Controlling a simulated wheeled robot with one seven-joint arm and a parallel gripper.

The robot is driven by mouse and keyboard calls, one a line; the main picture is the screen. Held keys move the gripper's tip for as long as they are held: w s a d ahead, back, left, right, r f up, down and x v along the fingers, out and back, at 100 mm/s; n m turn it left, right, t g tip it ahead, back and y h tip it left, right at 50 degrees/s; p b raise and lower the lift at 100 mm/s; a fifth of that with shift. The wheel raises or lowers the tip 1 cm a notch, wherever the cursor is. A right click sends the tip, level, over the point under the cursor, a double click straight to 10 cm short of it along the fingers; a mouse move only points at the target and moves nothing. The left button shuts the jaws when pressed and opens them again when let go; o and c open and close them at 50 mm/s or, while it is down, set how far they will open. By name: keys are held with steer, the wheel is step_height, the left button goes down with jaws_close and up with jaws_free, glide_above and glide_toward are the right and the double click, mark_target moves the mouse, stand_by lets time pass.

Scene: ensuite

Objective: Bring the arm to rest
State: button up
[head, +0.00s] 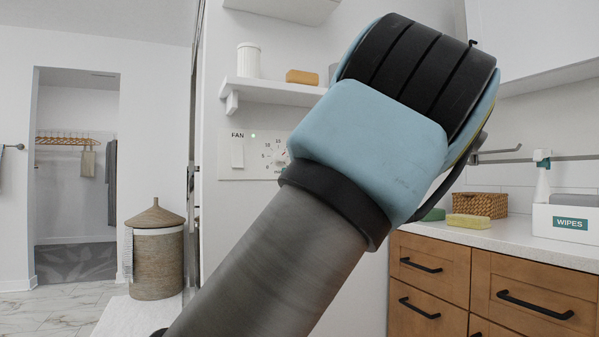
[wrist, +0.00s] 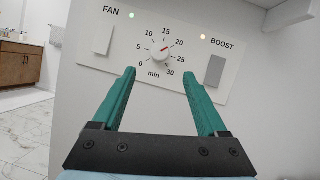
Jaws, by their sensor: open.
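My gripper (wrist: 160,78) shows in the wrist view with its two green fingers spread apart and nothing between them. It points at a white wall panel (wrist: 122,55) with a FAN switch, a round timer dial (wrist: 161,52) marked in minutes, and a grey BOOST switch (wrist: 215,71). The dial appears beyond and between the fingertips; I cannot tell the exact gap. In the head view my arm rises from the bottom across the middle, and hides the gripper and most of the panel (head: 237,172). The panel's FAN light is green.
A shelf (head: 270,90) with a white canister (head: 248,60) and a yellow-brown block (head: 302,77) is above the panel. A wooden drawer counter (head: 480,285) is at right, with a basket (head: 480,205) and a wipes box (head: 567,222). A wicker hamper (head: 155,260) stands at left.

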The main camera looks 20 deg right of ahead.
steer(key=w+a+f+n+g+y, duration=0.2)
steer(key=a+f+n+g, duration=0.1)
steer(key=a+f, duration=0.35)
steer(key=w+a+f+n+g+y, duration=0.25)
steer(key=a+f, duration=0.25)
steer(key=a, duration=0.3)
steer(key=s+a+f+n+g, duration=0.3)
steer(key=a+f+g, duration=0.1)
steer(key=a+f, duration=0.25)
steer(key=s+a+f+n+g, duration=0.25)
steer(key=a+f+g, duration=0.2)
steer(key=f, duration=0.25)
steer(key=s+a+f+n+g+h, duration=0.3)
steer(key=s+f+n, duration=0.3)
steer(key=s, duration=0.1)
steer(key=s+a+f+n+g+h, duration=0.3)
steer(key=s+f+n, duration=0.2)
steer(key=s, duration=0.3)
steer(key=s+d+f+n+h, duration=0.1)
steer(key=s+d+n+h, duration=0.1)
steer(key=s+n+h, duration=0.35)
step_height(320, 180, up, 24)
steer(key=s+n+y+p, duration=0.1)
steer(key=n+p, duration=0.1)
steer(key=p, duration=2.2)
steer(key=shift+s, duration=0.2)
